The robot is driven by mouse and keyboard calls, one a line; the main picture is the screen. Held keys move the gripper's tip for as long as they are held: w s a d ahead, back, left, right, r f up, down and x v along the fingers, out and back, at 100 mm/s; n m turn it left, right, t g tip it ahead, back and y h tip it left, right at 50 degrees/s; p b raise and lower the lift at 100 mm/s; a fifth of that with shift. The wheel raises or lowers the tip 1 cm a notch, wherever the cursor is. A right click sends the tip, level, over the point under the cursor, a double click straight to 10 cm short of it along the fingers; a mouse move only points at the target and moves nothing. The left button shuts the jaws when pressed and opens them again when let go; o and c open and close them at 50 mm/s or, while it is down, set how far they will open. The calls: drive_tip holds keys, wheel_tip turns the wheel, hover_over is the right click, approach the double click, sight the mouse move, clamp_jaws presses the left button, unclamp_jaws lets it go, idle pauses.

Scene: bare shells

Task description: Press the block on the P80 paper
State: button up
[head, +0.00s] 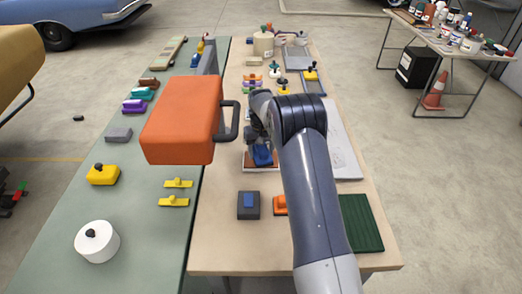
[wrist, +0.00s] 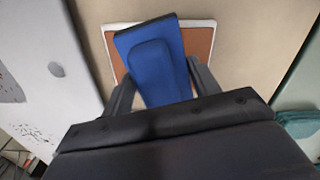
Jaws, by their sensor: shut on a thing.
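My gripper (head: 261,149) is shut on a blue block (wrist: 152,68) with a raised blue grip on top. The block also shows in the head view (head: 262,157), partly covered by my arm. Under it lies a reddish-brown sheet of paper (wrist: 204,42) with a white border. The sheet shows at its near edge in the head view (head: 262,168). In the wrist view the block sits over the sheet, slightly turned against its edges. Whether the block touches the paper cannot be told. No P80 marking is readable.
A large orange box (head: 180,122) with a dark handle stands left of my arm. A dark grey block (head: 248,205) with a blue top, an orange block (head: 280,205) and a green pad (head: 361,222) lie nearer. A pale panel (head: 342,145) lies to the right.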

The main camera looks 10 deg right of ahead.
drive_tip(key=shift+f+b, duration=0.35)
drive_tip(key=shift+f, duration=0.25)
idle(1.3)
drive_tip(key=shift+r, duration=0.15)
drive_tip(key=shift+r+p, duration=2.15)
drive_tip(key=shift+r, duration=1.3)
drive_tip(key=shift+s, duration=0.1)
drive_tip(key=s, duration=1.5)
drive_tip(key=shift+f+m, duration=0.15)
drive_tip(key=shift+m, duration=0.25)
